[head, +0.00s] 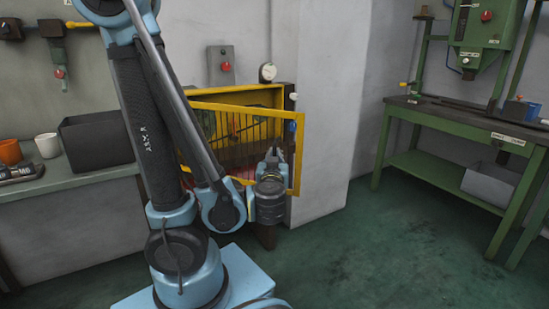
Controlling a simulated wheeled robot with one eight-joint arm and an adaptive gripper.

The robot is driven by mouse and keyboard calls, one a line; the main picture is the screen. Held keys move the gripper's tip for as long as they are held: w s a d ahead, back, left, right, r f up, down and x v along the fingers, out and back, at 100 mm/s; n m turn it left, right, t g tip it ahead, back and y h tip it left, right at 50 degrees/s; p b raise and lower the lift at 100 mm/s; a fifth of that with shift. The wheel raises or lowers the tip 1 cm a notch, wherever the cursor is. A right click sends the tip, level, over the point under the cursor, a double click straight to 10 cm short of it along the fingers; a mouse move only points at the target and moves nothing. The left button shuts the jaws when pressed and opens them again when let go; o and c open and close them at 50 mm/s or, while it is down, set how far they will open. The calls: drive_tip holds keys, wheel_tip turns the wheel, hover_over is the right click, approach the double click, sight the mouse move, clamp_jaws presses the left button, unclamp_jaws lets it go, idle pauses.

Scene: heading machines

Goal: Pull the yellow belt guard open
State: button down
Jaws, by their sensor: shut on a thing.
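The yellow belt guard (240,116) is a barred, framed door in the middle of the head view. It stands at an angle, swung partly out from the yellow housing (265,97) behind it. My gripper (271,157) is at the guard's lower right part, near its free right edge, and is shut on the guard. The exact contact is hard to see because the wrist covers it. My arm hides the guard's left part. Dark machine parts show dimly behind the bars.
A grey pillar (325,100) stands just right of the guard. A bench (80,205) at left bears a dark bin (92,142), a white mug (47,145) and an orange cup (10,152). A green drill-press table (455,120) stands at right. The floor (380,240) between is clear.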

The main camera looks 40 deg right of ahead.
drive_tip(key=shift+s+d, duration=0.1)
drive_tip(key=c, duration=1.7)
unclamp_jaws()
drive_tip(key=shift+o, duration=0.2)
drive_tip(key=shift+s, duration=0.1)
drive_tip(key=v, duration=1.1)
drive_tip(key=shift+s+a, duration=0.2)
drive_tip(key=shift+a, duration=0.15)
